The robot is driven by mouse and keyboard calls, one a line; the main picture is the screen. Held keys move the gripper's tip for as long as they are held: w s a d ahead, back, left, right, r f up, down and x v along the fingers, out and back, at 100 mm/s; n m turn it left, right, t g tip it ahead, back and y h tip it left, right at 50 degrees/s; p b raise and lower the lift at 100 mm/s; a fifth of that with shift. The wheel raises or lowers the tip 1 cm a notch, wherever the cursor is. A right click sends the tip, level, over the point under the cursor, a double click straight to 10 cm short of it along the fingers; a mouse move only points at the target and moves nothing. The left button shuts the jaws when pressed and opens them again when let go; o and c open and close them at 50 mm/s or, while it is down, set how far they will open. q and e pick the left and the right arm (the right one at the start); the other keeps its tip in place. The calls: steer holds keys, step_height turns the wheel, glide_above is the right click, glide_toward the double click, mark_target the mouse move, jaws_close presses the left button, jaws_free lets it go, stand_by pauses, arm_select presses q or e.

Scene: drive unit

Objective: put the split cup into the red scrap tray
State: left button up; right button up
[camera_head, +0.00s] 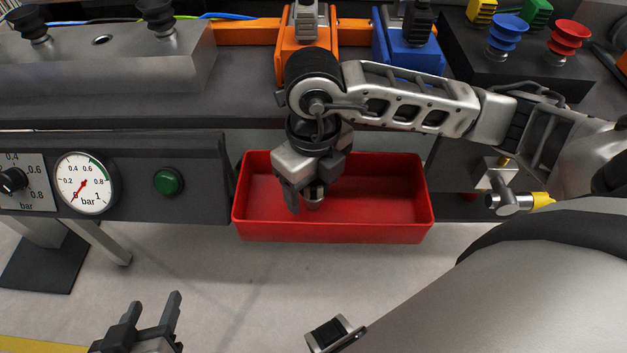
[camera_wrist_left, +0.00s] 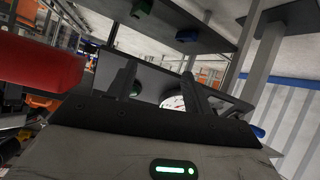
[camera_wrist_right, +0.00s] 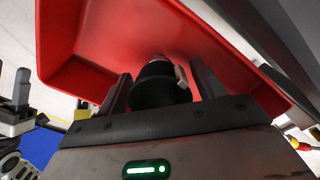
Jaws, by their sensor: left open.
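The red scrap tray (camera_head: 408,205) sits below the front of the bench, and it fills much of the right wrist view (camera_wrist_right: 75,40). My right gripper (camera_head: 308,203) is over the left half of the tray, fingers pointing down. It is shut on the split cup, a dark round piece with a small pale part (camera_wrist_right: 157,92), between its fingers in the right wrist view. In the head view only a small grey end of the cup (camera_head: 314,199) shows; its split is not visible. My left gripper (camera_head: 155,304) is open and empty at the lower left, apart from the tray.
A panel with a pressure gauge (camera_head: 85,183) and a green button (camera_head: 168,181) is left of the tray. A fitting with a yellow end (camera_head: 515,200) is to its right. Blue (camera_head: 507,32) and red (camera_head: 569,38) cups stand on a dark block at the back right.

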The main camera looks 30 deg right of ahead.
steer(key=shift+r, duration=0.45)
step_height(320, 180, up, 11)
steer(key=shift+f+p, duration=0.1)
steer(key=shift+p, duration=1.15)
steer(key=shift+r, duration=0.35)
arm_select(q)
steer(key=r, duration=0.2)
steer(key=a+r, duration=0.1)
steer(key=shift+s+r+t, duration=0.3)
steer(key=shift+t, duration=0.1)
steer(key=shift+r, duration=0.1)
